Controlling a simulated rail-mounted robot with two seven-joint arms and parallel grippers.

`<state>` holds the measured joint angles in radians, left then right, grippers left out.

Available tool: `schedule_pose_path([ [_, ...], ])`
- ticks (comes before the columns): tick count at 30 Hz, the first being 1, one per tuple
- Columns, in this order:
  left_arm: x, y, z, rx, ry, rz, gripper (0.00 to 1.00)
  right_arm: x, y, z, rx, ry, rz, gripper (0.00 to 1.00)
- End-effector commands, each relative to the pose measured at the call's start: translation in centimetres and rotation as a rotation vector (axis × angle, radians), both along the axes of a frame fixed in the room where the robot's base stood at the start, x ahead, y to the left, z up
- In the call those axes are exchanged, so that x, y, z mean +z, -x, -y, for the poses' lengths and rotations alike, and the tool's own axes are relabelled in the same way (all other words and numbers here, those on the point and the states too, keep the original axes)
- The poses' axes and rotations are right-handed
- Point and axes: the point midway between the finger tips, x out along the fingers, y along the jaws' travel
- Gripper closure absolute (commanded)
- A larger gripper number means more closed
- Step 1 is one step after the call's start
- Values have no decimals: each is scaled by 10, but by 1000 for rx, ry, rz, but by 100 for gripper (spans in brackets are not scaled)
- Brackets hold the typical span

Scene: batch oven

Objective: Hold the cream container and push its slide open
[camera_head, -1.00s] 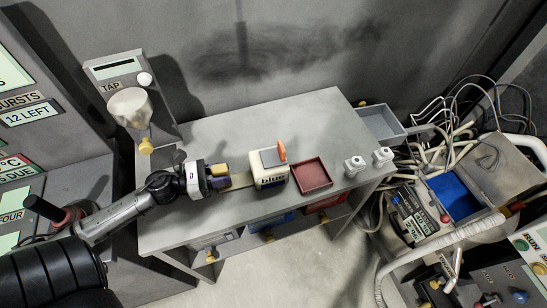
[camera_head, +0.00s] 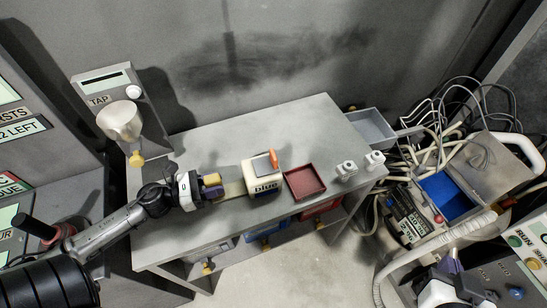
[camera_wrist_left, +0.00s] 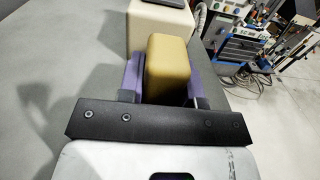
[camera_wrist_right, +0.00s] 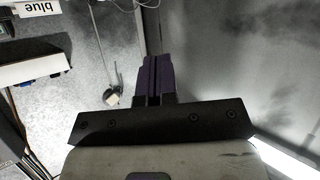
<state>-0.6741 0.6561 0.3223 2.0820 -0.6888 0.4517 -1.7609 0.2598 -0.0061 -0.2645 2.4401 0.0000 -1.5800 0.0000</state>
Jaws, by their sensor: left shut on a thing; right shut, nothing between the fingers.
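The cream container (camera_head: 264,185), labelled "blue", stands upright on the grey table. On its top is a grey slide plate (camera_head: 261,163) with an upright orange tab (camera_head: 274,158) at its right. My left gripper (camera_head: 212,186) is shut on the container's tan handle (camera_wrist_left: 172,70), left of the body. In the left wrist view the cream body (camera_wrist_left: 160,27) shows beyond the handle. My right gripper (camera_head: 453,264) is at the lower right, away from the container. It is shut and empty, its purple fingers together in the right wrist view (camera_wrist_right: 153,78).
A red tray (camera_head: 305,183) sits close right of the container. Two small white fixtures (camera_head: 347,171) stand at the table's right end, near a grey bin (camera_head: 371,128). Cables and an open machine (camera_head: 440,195) lie further right. The table behind the container is clear.

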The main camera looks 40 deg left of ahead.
Motion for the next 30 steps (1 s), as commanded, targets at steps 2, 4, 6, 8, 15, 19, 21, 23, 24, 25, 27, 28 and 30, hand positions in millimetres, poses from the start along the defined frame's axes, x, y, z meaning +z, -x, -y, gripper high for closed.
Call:
schedule_pose_path([
  [2,-1,0,0,1,0,-2,100,33,-13,-21,42,-2,68,100],
  [4,-1,0,0,1,0,-2,100,59,-21,-40,82,2,116,100],
  [6,-1,0,0,1,0,-2,100,84,-27,-61,130,8,162,100],
  [8,-1,0,0,2,0,-2,100,105,-31,-81,172,18,198,100],
  [15,-2,0,0,2,-1,-3,100,178,-30,-168,372,97,309,100],
  [19,-2,0,0,2,-1,-3,100,207,-19,-222,495,170,350,100],
  [21,-2,0,0,2,-1,-3,100,218,-11,-252,563,219,363,100],
  [23,-2,0,0,2,-1,-3,100,225,-3,-279,622,262,365,100],
  [24,-2,0,0,2,-1,-3,100,227,3,-297,660,292,361,100],
  [25,-2,0,0,2,-1,-3,100,227,7,-310,686,314,354,100],
  [27,-2,0,-1,2,-1,-3,100,223,16,-342,745,363,321,100],
  [28,-2,0,-1,2,-1,-3,100,219,20,-355,768,382,298,100],
  [30,-2,0,-1,2,-1,-3,100,203,26,-384,809,418,224,100],
])
